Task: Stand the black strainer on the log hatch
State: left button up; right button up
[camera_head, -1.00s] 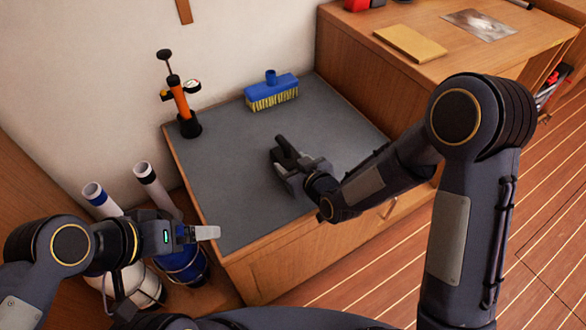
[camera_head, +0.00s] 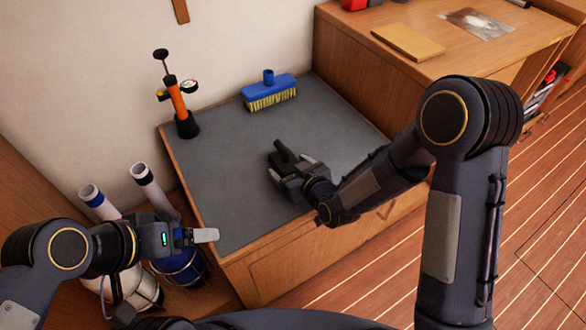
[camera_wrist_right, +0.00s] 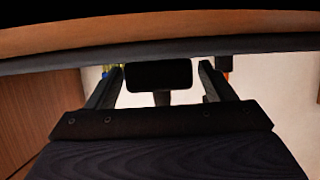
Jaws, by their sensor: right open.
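The black strainer (camera_head: 284,152) is on the grey top of the low cabinet (camera_head: 225,180), with a stub standing up from a dark body. My right gripper (camera_head: 291,170) is low over that top, open, with its fingers to either side of the strainer. In the right wrist view the strainer's black block (camera_wrist_right: 158,74) and its short stem show between the two spread fingers (camera_wrist_right: 160,85); I see no clear contact. My left gripper (camera_head: 207,235) is at the lower left, seen side-on, so its opening is unclear. I cannot pick out the log hatch with certainty.
An orange and black hand pump (camera_head: 178,101) and a blue brush (camera_head: 269,92) stand along the wall. White and blue cylinders (camera_head: 180,267) are by my left arm. A higher wooden desk (camera_head: 350,50) is at the right. The grey top's left part is clear.

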jog(key=shift+r, duration=0.25)
jog(key=p+v, duration=0.1)
jog(key=v, duration=1.1)
jog(key=s+d+r+m+g+h, duration=0.35)
jog(key=d+r+m, duration=0.2)
jog(key=d, duration=0.75)
pick_arm(q)
jog(key=shift+r, duration=0.6)
jog(key=shift+c, duration=0.4)
jog(key=c, duration=0.4)
jog(key=shift+o, duration=0.2)
pick_arm(e)
jog(key=s+d+r+m+g, duration=0.1)
jog(key=s+d+r, duration=0.1)
jog(key=s, duration=0.5)
jog(key=s+d+r+m+g, duration=0.1)
jog(key=s+d+r+m, duration=0.1)
jog(key=s, duration=0.5)
jog(key=shift+d, duration=0.15)
